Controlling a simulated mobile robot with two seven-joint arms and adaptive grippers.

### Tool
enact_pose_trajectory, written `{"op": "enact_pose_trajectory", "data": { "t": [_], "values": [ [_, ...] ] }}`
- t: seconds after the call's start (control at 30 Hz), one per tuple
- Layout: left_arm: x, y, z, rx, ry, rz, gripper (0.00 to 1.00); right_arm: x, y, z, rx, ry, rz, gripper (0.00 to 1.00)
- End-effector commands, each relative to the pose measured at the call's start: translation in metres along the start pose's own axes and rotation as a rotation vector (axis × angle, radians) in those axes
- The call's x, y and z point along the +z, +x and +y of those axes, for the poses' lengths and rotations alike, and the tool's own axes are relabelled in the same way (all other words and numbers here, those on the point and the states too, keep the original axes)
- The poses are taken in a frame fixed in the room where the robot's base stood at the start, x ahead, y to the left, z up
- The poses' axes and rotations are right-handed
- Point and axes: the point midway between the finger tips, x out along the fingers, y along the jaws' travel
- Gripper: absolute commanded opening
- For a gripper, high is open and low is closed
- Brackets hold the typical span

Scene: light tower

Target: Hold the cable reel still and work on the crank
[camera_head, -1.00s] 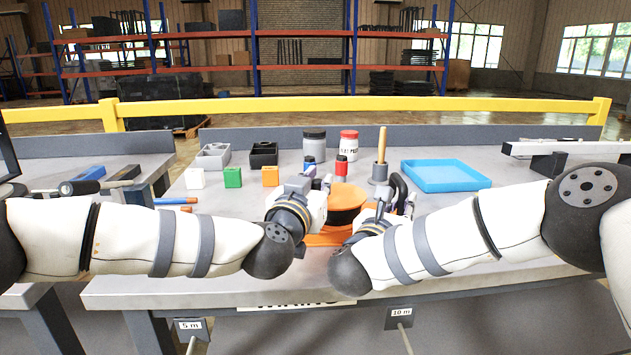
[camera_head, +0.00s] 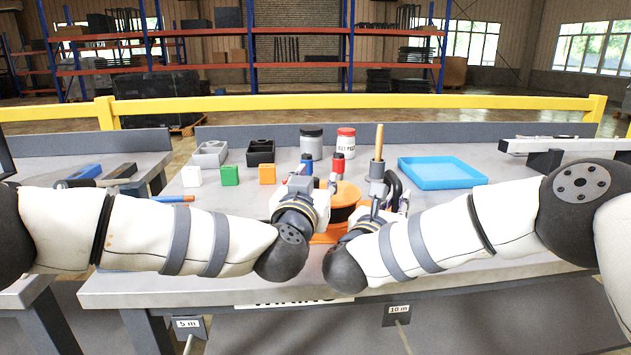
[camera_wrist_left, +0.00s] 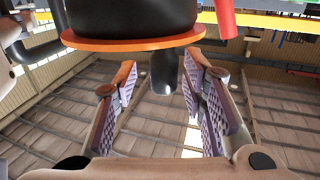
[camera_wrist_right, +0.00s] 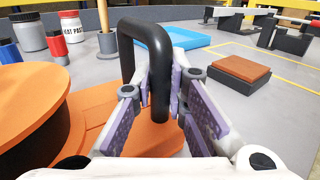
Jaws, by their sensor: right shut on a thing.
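The cable reel (camera_head: 345,193), with an orange top flange and black winding, sits on an orange base (camera_wrist_right: 150,138), partly hidden by my arms in the head view. A black bent handle (camera_wrist_right: 150,35) rises from the base beside the reel. My right gripper (camera_wrist_right: 160,92) is shut on this handle. My left gripper (camera_wrist_left: 160,68) is open at the reel's other side. In the left wrist view, a dark post (camera_wrist_left: 163,72), possibly the crank's knob, stands out from the orange flange (camera_wrist_left: 130,41) between the spread fingers; I see no grip on it.
Behind the reel stand a grey jar (camera_head: 312,143), a white red-lidded jar (camera_head: 346,143) and a wooden rod in a grey holder (camera_head: 379,150). A blue tray (camera_head: 442,172) lies right. White, green and orange blocks (camera_head: 229,176) stand left.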

Motion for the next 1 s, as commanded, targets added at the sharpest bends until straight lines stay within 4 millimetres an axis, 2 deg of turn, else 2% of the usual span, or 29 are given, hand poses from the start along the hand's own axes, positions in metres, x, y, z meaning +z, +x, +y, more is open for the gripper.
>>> {"op": "enact_pose_trajectory", "data": {
  "t": [0.13, 0.23, 0.5, 0.63, 0.8, 1.0],
  "values": [
    [-0.001, -0.002, -0.001, -0.001, 0.0, 0.001, 0.38, 0.0, 0.001, -0.001, -0.003, 0.0, 0.0, 0.0],
    [-0.002, -0.014, 0.0, 0.001, 0.001, 0.002, 0.38, 0.0, 0.001, -0.002, -0.005, 0.0, 0.0, 0.0],
    [-0.001, -0.084, 0.0, 0.002, 0.002, 0.0, 0.38, 0.0, 0.001, -0.002, -0.007, 0.0, 0.0, 0.0],
    [-0.001, -0.108, 0.0, 0.001, 0.001, 0.0, 0.38, 0.0, 0.001, -0.002, -0.007, 0.0, -0.001, 0.0],
    [0.0, -0.12, -0.001, -0.001, 0.0, 0.0, 0.38, 0.0, 0.001, -0.002, -0.007, 0.0, -0.001, 0.0],
    [0.0, -0.12, -0.001, -0.002, 0.0, 0.0, 0.38, 0.0, 0.002, -0.003, -0.008, 0.0, -0.001, 0.0]
  ]
}}
